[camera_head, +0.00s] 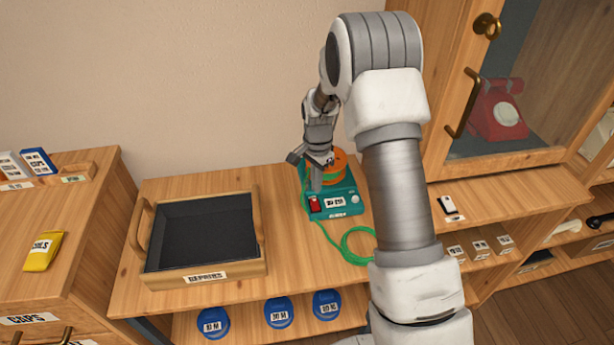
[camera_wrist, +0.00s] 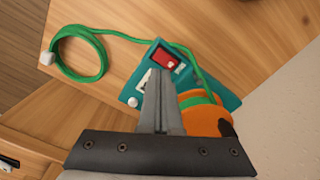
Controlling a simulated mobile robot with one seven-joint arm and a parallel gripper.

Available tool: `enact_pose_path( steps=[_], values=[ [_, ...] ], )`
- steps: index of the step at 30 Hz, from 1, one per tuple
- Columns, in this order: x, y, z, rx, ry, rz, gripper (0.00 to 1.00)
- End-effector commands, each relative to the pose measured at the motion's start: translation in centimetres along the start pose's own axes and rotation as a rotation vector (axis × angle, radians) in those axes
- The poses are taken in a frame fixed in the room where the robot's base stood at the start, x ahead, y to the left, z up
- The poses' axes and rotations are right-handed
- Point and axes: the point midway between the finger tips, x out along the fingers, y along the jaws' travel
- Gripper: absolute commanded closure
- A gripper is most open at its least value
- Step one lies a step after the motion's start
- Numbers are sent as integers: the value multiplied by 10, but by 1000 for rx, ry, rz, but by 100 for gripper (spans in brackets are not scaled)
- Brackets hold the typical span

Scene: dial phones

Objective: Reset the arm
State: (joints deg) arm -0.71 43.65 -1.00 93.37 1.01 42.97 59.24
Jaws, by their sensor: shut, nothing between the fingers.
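My arm reaches up from the bottom right in the head view and bends down over the table. My gripper (camera_head: 316,180) is shut and empty, just above or at a teal device (camera_head: 345,204). The device has a red switch (camera_head: 314,203), a white knob and an orange spool (camera_head: 340,160). In the wrist view the shut fingers (camera_wrist: 159,75) point at the device (camera_wrist: 228,99) near its red switch (camera_wrist: 166,60). I cannot tell whether they touch it. A green cord (camera_head: 350,247) runs from the device and ends in a coil.
A wooden tray (camera_head: 257,232) with a dark inside stands left on the table. A red phone (camera_head: 492,113) sits behind glass in the right cabinet. Blue round containers (camera_head: 278,312) stand on the shelf below. A yellow packet (camera_head: 43,251) lies on the left counter.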

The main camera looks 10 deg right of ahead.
Motion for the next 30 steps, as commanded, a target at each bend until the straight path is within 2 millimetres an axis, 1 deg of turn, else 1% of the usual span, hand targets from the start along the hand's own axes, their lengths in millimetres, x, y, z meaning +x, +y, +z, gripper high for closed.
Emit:
enact_pose_path(
  steps=[5, 8, 11, 12, 14, 15, 17, 18, 20, 21, 23, 24, 26, 27, 30],
  values=[
    [-2, 0, 0, -2, 1, -1, 100],
    [-18, 2, 1, -21, 7, -12, 100],
    [-52, 7, 4, -67, 19, -34, 100],
    [-70, 10, 6, -92, 26, -45, 100],
    [-97, 17, 10, -135, 39, -62, 100],
    [-115, 22, 13, -165, 47, -74, 100],
    [-140, 31, 18, -211, 61, -90, 100],
    [-157, 37, 22, -242, 71, -101, 100],
    [-181, 47, 28, -286, 86, -116, 100],
    [-196, 54, 32, -316, 95, -125, 100],
    [-217, 65, 38, -361, 112, -140, 100],
    [-231, 73, 42, -391, 123, -149, 100],
    [-251, 85, 49, -436, 142, -163, 100],
    [-263, 93, 54, -465, 154, -171, 100],
    [-291, 115, 67, -539, 185, -189, 100]
  ],
)
